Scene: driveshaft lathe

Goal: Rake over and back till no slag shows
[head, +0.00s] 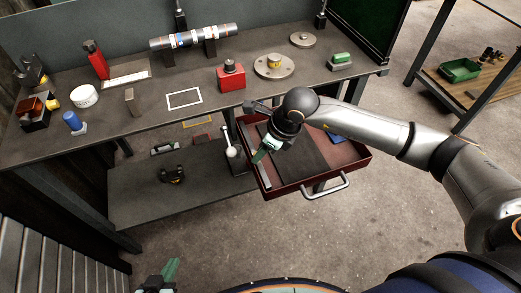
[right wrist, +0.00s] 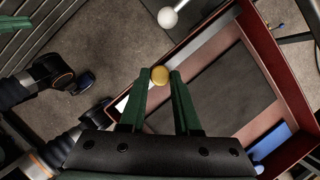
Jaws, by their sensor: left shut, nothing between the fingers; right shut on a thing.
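My right gripper (head: 257,160) is over the left side of the open red drawer (head: 330,187). In the right wrist view its green fingers (right wrist: 160,77) are shut on a small round yellow thing (right wrist: 160,74). Most of that thing is hidden, and I cannot tell what it is. A white patch shows beside the left finger; I cannot tell whether it belongs to it. My left gripper (head: 170,272) is at the bottom edge of the head view, shut and empty, away from the bench. I can make out no rake and no slag.
The drawer holds a dark mat (head: 300,150) and a blue item (right wrist: 272,140). A white ball knob (head: 231,152) stands just left of it. The bench (head: 215,75) carries a shaft (head: 193,37), a red block (head: 231,79) and a flanged disc (head: 274,66). Floor in front is clear.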

